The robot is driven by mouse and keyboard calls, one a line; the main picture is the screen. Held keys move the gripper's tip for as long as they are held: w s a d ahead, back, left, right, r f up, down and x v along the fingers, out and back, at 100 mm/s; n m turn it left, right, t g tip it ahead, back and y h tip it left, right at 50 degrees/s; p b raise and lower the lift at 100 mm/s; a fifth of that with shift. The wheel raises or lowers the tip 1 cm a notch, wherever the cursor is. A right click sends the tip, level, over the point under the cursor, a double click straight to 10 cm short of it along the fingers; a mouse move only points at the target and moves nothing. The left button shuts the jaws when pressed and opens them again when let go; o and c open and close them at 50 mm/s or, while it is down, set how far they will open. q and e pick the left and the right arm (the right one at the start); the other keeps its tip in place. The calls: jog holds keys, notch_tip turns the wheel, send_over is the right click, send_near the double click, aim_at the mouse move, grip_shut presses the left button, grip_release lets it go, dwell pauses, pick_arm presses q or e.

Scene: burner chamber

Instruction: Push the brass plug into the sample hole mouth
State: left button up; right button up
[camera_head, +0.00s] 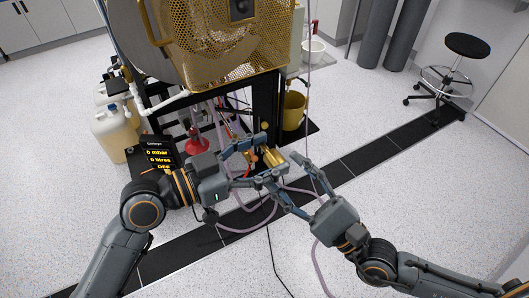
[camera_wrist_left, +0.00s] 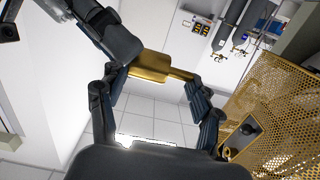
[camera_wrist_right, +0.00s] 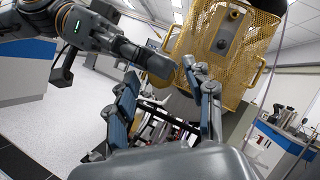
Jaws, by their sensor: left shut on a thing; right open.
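A brass plug (camera_head: 274,158) with a wide body and a narrower end is between the fingers of my left gripper (camera_head: 258,158). The left wrist view shows the plug (camera_wrist_left: 150,66) crosswise, its thin end against the right finger. My right gripper (camera_head: 280,170) is open, with its fingertips close to the plug. In the right wrist view its fingers (camera_wrist_right: 160,78) stand apart with no object clearly between them. A dark round spot on a grey plate (camera_wrist_right: 223,42) on the burner front may be the sample hole mouth; I cannot tell for sure.
The perforated brass burner cage (camera_head: 215,45) stands above and behind both grippers. A black display box (camera_head: 158,155) and a pale canister (camera_head: 112,132) stand at left. A yellow bucket (camera_head: 293,110) is below the cage. Hoses lie on the floor; open floor is at right.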

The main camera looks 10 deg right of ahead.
jog(key=v, duration=0.6)
jog(key=w+d+f+m+h, duration=0.55)
jog(key=f+m, duration=0.25)
jog(key=f, duration=0.2)
jog(key=w+d+f+m+h, duration=0.5)
jog(key=d+f+m+h, duration=0.2)
jog(key=f, duration=0.4)
jog(key=s+d+f+m+g+h, duration=0.25)
jog(key=d+f+m, duration=0.3)
jog(key=f, duration=0.45)
jog(key=s+d+f+m+g+h, duration=0.2)
jog(key=d+f+m+g+h, duration=0.15)
jog(key=f+m, duration=0.5)
jog(key=s+a+f+m+g+y, duration=0.1)
jog(key=s+f+m+g, duration=0.5)
jog(key=s+f+m, duration=0.8)
jog(key=s+a+f+m+g+y, duration=0.1)
jog(key=s+a+f+m+g, duration=0.1)
jog(key=s+a+f, duration=0.3)
jog(key=s+a+f+m+g+y, duration=0.1)
jog(key=s+a+f+m, duration=0.4)
jog(key=s, duration=0.7)
jog(key=shift+a+f+g, duration=0.25)
jog(key=shift+g, duration=0.15)
pick_arm(q)
jog(key=shift+a, duration=0.1)
